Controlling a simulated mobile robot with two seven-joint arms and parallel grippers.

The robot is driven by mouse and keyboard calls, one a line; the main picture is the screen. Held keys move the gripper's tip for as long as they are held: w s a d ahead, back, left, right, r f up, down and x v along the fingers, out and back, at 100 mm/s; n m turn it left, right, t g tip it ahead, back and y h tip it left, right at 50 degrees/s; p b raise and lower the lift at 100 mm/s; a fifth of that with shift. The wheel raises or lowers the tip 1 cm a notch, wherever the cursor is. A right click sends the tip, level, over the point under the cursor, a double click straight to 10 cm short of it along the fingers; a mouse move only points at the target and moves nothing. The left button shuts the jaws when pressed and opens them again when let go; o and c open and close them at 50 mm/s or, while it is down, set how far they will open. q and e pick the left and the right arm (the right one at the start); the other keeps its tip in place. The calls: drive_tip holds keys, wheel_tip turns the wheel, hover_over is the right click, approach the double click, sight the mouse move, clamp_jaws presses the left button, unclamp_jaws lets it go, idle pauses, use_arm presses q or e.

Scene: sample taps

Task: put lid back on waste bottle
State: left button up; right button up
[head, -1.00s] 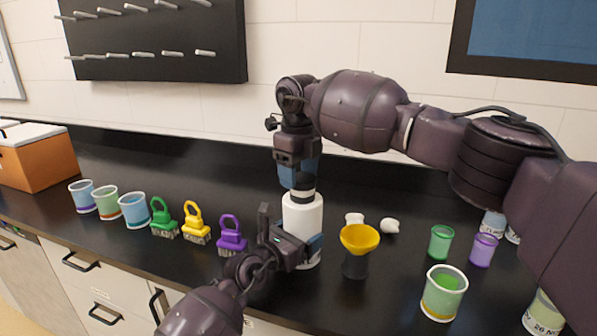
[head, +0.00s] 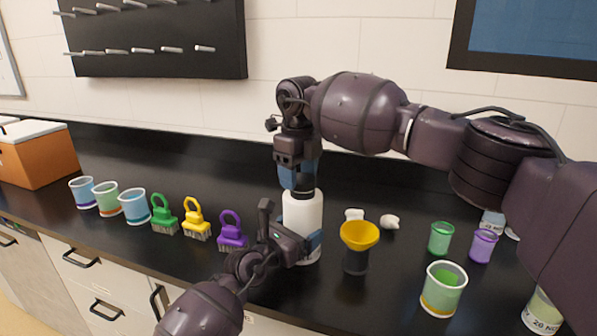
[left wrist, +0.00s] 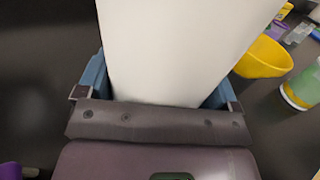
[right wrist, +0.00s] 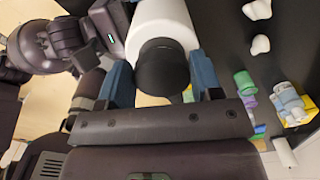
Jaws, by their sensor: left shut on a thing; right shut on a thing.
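The white waste bottle (head: 302,212) stands upright on the black counter, in the middle of the head view. My left gripper (head: 295,246) is shut around its lower body; the left wrist view shows the white wall (left wrist: 170,50) between the blue fingers. The black lid (right wrist: 162,68) is at the bottle's top, between the blue fingers of my right gripper (right wrist: 160,85), which is shut on it from above. In the head view the lid (head: 302,191) meets the bottle's shoulder; whether it is threaded on cannot be told.
A yellow funnel (head: 360,235) on a dark holder stands just right of the bottle. Purple (head: 232,236), yellow (head: 197,222) and green brushes (head: 163,217) stand to the left, with cups beyond. Two small white pieces (head: 390,221) lie behind the funnel. Green (head: 443,290) and purple cups (head: 483,246) stand right.

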drive_tip(key=m, duration=0.3)
drive_tip(key=shift+w+d+m, duration=0.15)
drive_tip(key=shift+m, duration=0.25)
drive_tip(key=m, duration=0.4)
drive_tip(key=shift+d, duration=0.2)
drive_tip(key=m, duration=0.4)
drive_tip(key=shift+d, duration=0.25)
drive_tip(key=m, duration=0.4)
drive_tip(key=shift+d, duration=0.15)
drive_tip(key=m, duration=0.4)
drive_tip(key=shift+d, duration=0.2)
drive_tip(key=m, duration=0.4)
drive_tip(key=shift+s, duration=0.35)
drive_tip(key=m, duration=0.4)
drive_tip(key=shift+s+d, duration=0.1)
drive_tip(key=shift+s, duration=0.1)
drive_tip(key=m, duration=0.4)
drive_tip(key=shift+s+m, duration=0.25)
drive_tip(key=shift+m, duration=0.05)
